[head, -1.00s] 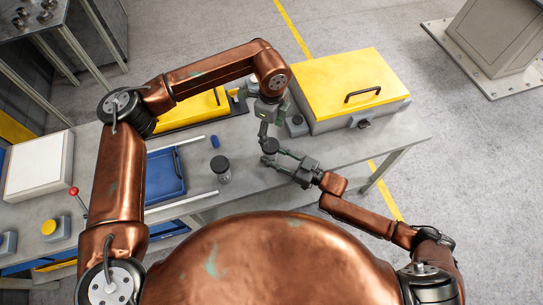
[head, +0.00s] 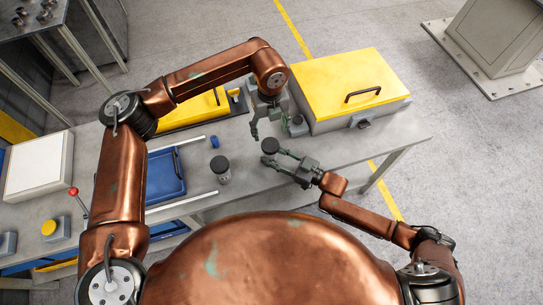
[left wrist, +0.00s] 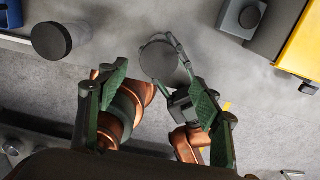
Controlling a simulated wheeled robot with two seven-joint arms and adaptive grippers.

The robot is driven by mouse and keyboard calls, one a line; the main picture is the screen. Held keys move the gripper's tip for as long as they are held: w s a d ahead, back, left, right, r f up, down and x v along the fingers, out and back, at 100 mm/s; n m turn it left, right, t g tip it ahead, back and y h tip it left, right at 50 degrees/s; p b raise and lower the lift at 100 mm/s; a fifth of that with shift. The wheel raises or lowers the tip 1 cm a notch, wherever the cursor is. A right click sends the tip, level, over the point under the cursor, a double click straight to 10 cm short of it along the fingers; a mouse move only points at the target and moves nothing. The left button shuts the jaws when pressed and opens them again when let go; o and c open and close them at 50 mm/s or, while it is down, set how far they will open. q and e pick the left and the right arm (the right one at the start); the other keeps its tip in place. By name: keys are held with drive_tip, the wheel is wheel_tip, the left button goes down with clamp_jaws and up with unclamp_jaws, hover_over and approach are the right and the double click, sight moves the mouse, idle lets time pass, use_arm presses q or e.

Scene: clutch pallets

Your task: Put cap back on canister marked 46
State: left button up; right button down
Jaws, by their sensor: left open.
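A canister with a dark round top (head: 270,146) is between the fingers of my right gripper (head: 276,151), above the bench's front part. The dark disc (left wrist: 159,60) also shows in the left wrist view. A cap appears to sit on it; whether it is fully seated I cannot tell. My left gripper (head: 268,136) is open and empty, just above and behind that canister; its spread fingers show in the left wrist view. A second canister with a dark top (head: 221,167) stands upright on the bench to the left. No number is readable on either canister.
A small blue object (head: 214,142) lies near the second canister. A blue tray (head: 166,175) is farther left. A yellow-lidded box (head: 346,83) stands behind right, with a small grey block (head: 297,125) beside it. Bare bench lies right of my right gripper.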

sight(271, 145)
use_arm(q)
drive_tip(key=shift+f, duration=4)
use_arm(e)
drive_tip(key=shift+r, duration=0.1)
use_arm(q)
drive_tip(key=shift+c, duration=0.5)
drive_tip(key=c, duration=1.1)
drive_tip(key=m, duration=0.4)
drive_tip(key=shift+m, duration=0.3)
drive_tip(key=m, duration=1.7)
drive_tip(key=shift+d, duration=0.1)
drive_tip(key=o, duration=1.4)
